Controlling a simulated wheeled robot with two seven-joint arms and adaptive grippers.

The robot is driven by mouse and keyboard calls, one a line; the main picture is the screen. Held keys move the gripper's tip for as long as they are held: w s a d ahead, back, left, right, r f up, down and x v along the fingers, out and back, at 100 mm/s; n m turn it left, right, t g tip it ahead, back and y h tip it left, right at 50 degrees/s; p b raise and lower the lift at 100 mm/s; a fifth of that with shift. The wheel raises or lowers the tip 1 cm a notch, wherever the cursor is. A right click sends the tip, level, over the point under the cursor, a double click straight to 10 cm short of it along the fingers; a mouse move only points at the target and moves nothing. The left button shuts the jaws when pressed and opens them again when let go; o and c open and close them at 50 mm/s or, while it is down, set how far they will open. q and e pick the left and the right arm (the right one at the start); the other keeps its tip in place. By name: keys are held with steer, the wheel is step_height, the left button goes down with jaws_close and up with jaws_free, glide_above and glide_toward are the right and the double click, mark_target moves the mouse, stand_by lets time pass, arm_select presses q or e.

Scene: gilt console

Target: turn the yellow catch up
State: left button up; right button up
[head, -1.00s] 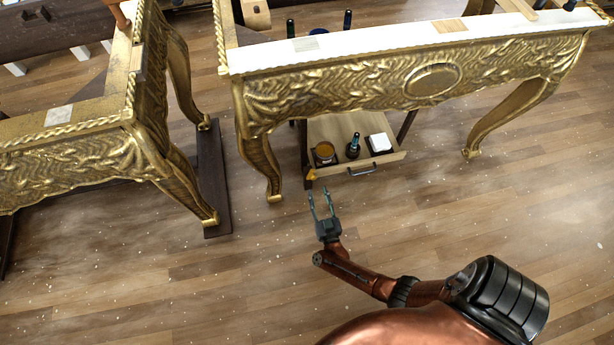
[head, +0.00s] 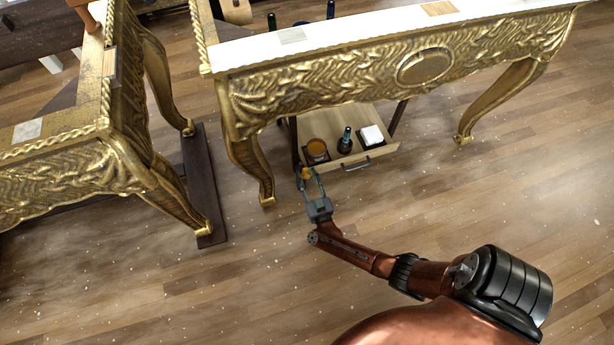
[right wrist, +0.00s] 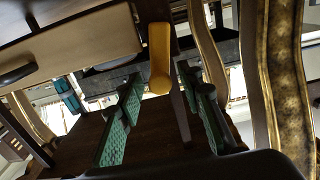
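The yellow catch (head: 306,173) is on the dark upright post at the left side of the drawer, under the gilt console. In the right wrist view the catch (right wrist: 160,60) is a plain yellow bar, its rounded end pointing down the picture. My right gripper (head: 310,184) is open at the catch. In the wrist view its two green-padded fingers (right wrist: 160,90) stand apart, one on each side of the catch, with gaps showing. I cannot tell how deep the catch lies between them. My left gripper is not in view.
The open drawer (head: 376,162) holds an amber jar (head: 317,149), a dark bottle (head: 345,141) and a white block (head: 371,135). The gilt console's front leg (head: 250,168) stands close left of my gripper. The floor to the right is clear.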

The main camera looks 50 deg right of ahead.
steer(key=shift+c, duration=0.4)
jaws_close()
steer(key=shift+w+a+r+n+p, duration=0.15)
steer(key=shift+a+r+n+p, duration=0.1)
steer(key=shift+n+p, duration=0.35)
steer(key=shift+a+f+n, duration=0.2)
steer(key=shift+f+n, duration=0.05)
steer(key=shift+n, duration=0.75)
steer(key=shift+c, duration=0.6)
jaws_free()
steer(key=shift+o, duration=1)
steer(key=shift+w+a, duration=0.1)
steer(key=shift+w, duration=0.05)
steer(key=v, duration=1.2)
